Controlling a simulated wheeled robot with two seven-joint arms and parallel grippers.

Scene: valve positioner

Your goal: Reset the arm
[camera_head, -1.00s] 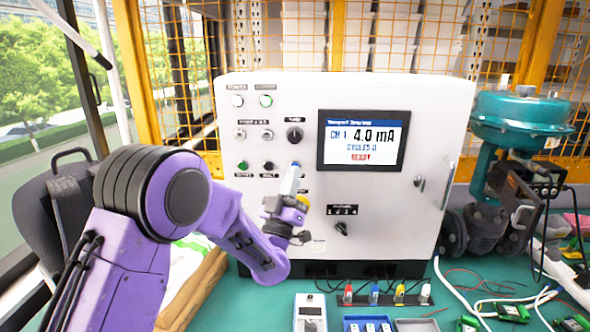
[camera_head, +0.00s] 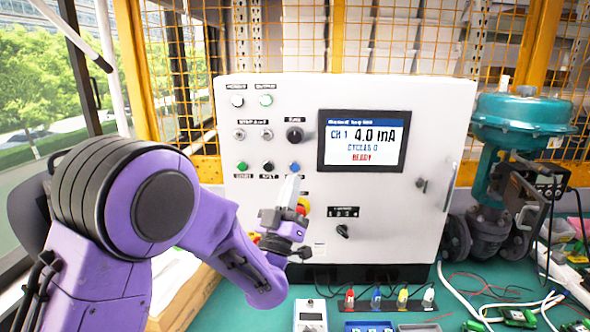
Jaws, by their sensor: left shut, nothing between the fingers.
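My left gripper (camera_head: 291,189) is shut and empty. Its pale fingers point up in front of the white control panel (camera_head: 385,240), just below the blue button (camera_head: 294,167). I cannot tell whether the fingertips touch the panel. My purple left arm comes in from the left and bends up at the wrist. A red knob or button (camera_head: 304,205) on the panel is partly hidden behind the gripper. The panel's screen (camera_head: 362,141) reads CH 1, 4.0 mA, CYCLES 0 and READY. My right gripper is not in view.
A teal valve actuator (camera_head: 520,115) stands right of the panel. Colored terminals (camera_head: 376,295) and small devices line the front of the green table (camera_head: 460,268). Cables and green circuit boards (camera_head: 515,317) lie at the right. An orange mesh fence is behind.

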